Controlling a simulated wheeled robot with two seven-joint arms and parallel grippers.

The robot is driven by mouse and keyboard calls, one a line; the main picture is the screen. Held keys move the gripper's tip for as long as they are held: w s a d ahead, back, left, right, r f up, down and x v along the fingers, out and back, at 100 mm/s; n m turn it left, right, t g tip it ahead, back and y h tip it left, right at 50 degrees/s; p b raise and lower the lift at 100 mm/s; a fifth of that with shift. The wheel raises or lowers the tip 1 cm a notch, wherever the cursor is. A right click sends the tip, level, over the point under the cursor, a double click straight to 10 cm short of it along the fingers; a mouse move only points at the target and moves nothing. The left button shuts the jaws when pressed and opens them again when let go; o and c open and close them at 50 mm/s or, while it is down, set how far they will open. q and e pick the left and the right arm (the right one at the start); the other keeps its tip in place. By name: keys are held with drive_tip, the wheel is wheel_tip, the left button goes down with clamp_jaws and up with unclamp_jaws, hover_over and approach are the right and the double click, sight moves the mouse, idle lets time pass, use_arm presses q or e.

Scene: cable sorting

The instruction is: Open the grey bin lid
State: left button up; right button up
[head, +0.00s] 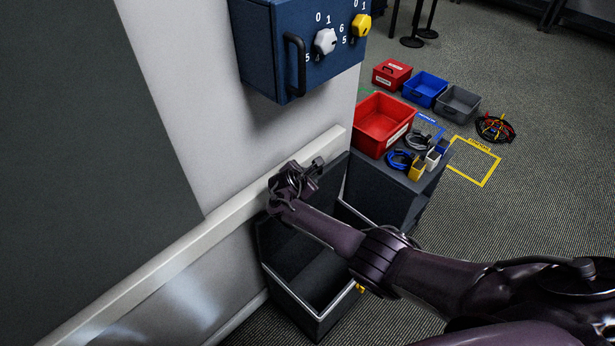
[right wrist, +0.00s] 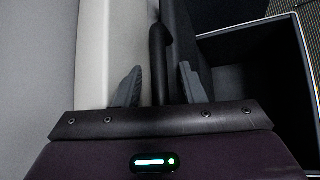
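The grey bin (head: 318,316) stands against the wall with its dark inside showing. Its lid (head: 333,182) stands raised at the wall side, partly hidden by my right arm. My right gripper (head: 300,178) is at the lid's upper edge, beside the pale wall rail. In the right wrist view, its fingers (right wrist: 161,86) are apart, one on each side of a black handle (right wrist: 158,45), with gaps visible. The open bin (right wrist: 255,85) also shows at the right there. My left gripper is not in view.
A pale rail (head: 150,277) runs along the wall. A blue box (head: 262,50) with knobs hangs above. Right of the bin, a dark cabinet (head: 378,195) carries a red bin (head: 372,138) and cables (head: 398,160). Several smaller bins and a yellow floor square (head: 488,176) lie beyond.

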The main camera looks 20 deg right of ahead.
drive_tip(key=shift+s+a+r+p, duration=0.25)
drive_tip(key=shift+s+r+p, duration=0.05)
drive_tip(key=shift+r+p, duration=0.15)
drive_tip(key=p+v, duration=0.2)
drive_tip(key=v, duration=0.4)
drive_tip(key=shift+s+a+r, duration=0.2)
